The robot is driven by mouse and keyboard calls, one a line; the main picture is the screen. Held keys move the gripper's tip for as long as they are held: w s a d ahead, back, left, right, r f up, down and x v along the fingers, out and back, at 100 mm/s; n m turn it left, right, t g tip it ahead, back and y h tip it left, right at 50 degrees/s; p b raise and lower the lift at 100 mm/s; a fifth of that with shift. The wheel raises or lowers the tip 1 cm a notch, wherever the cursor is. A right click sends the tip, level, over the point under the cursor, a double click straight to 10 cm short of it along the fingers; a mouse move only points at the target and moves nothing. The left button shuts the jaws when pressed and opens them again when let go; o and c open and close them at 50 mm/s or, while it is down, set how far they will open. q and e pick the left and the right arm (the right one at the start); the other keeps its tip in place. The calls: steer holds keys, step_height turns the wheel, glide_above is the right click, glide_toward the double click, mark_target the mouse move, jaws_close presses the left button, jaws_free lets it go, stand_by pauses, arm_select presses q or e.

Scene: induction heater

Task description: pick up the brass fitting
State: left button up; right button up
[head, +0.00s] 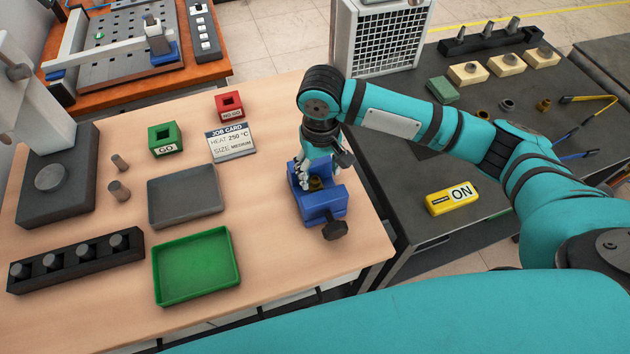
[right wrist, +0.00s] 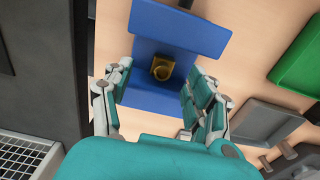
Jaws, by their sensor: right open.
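A brass fitting (head: 317,183) sits in the blue vise (head: 321,201) near the right edge of the wooden table. In the right wrist view the fitting (right wrist: 162,68) is a small gold ring with a dark hole, lying on the blue vise (right wrist: 172,32). My right gripper (head: 311,176) points down over the vise, close to the fitting. In the right wrist view my open gripper (right wrist: 157,72) has one finger on each side of the fitting, with gaps visible between. My left gripper is not in view.
A grey tray (head: 218,205) and a green tray (head: 237,275) lie left of the vise. The dark table (head: 410,180) holds a yellow ON block (head: 452,197) and several small fittings (head: 507,105).

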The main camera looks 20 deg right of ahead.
mark_target(317, 183)
steer(key=f, duration=0.2)
steer(key=f+p, duration=0.1)
steer(key=f, duration=0.2)
steer(key=shift+a+f, duration=0.3)
steer(key=shift+c, duration=0.3)
jaws_close()
